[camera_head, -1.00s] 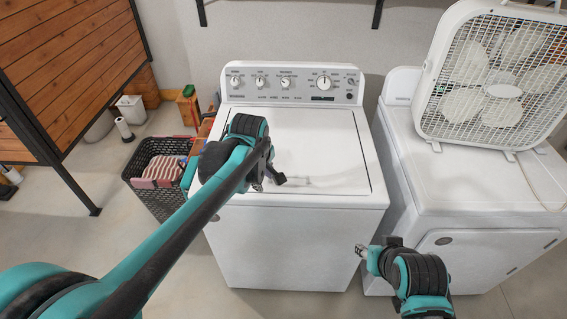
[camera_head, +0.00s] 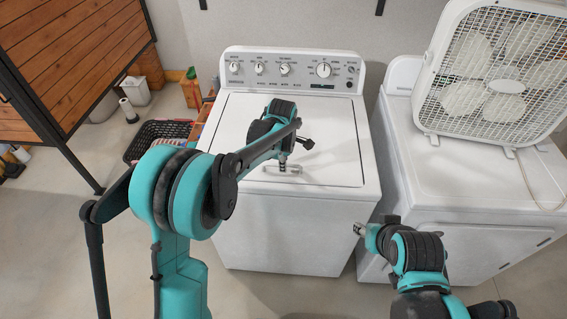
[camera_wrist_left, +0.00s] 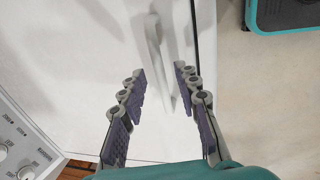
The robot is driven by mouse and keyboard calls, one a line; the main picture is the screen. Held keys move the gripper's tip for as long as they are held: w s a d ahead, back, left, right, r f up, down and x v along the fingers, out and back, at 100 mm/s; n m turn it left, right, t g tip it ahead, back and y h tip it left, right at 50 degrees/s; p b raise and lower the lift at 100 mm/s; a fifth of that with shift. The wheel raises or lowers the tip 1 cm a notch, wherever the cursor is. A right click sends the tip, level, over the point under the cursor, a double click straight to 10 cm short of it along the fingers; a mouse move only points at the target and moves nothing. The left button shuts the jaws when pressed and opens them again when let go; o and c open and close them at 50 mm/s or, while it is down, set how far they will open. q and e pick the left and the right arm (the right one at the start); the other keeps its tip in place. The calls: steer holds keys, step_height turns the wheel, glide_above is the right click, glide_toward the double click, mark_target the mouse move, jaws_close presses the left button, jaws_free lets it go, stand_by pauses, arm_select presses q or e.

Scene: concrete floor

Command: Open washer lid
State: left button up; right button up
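The white washer (camera_head: 280,240) stands in the middle of the head view, with its control panel at the back. Its lid (camera_head: 335,130) lies flat and shut, with a grey handle (camera_head: 283,170) near the front edge. My left gripper (camera_head: 284,166) is over the lid just at that handle; the arm hides part of the lid. In the left wrist view my left gripper (camera_wrist_left: 158,92) has its fingers apart, with the handle (camera_wrist_left: 158,50) ahead of and partly between them; contact cannot be told. My right gripper (camera_head: 358,229) is in front of the washer's right side; its fingers are too small to judge.
A second white machine (camera_head: 470,190) stands close on the right with a box fan (camera_head: 497,75) on top. A dark basket (camera_head: 150,140) of laundry stands left of the washer. A wooden cabinet (camera_head: 70,50) is at the far left. Floor in front is clear.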

arm_select(q)
steer(key=shift+f, duration=0.2)
jaws_close()
steer(key=shift+r, duration=0.1)
steer(key=w+r+p, duration=0.6)
steer(key=r+p, duration=0.3)
steer(key=r, duration=0.4)
steer(key=w+r+g+p, duration=0.1)
steer(key=w+r+p, duration=0.5)
steer(key=r+p, duration=0.3)
steer(key=shift+r+p, duration=0.35)
steer(key=shift+r, duration=1.65)
